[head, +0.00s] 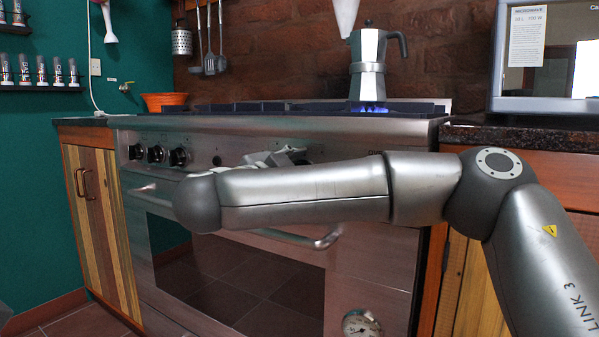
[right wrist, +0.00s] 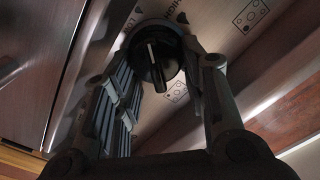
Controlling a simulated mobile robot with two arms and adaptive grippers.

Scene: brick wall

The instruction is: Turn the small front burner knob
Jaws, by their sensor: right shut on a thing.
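A round black burner knob (right wrist: 157,72) with a pale pointer line fills the upper middle of the right wrist view, on the metal front panel with printed HIGH and LOW marks. My right gripper (right wrist: 160,62) has one finger on each side of it and is shut on it. In the head view my right gripper (head: 277,157) is at the stove's front panel, partly hidden by my own arm, which also mostly hides the knob. The stove (head: 350,128) is stainless steel. My left gripper is not in view.
Several knobs (head: 156,154) are on the panel further left. A moka pot (head: 368,62) stands over a blue flame (head: 370,107). The oven handle (head: 300,240) runs below my arm. A microwave (head: 550,104) is at the right, an orange bowl (head: 165,101) at the left.

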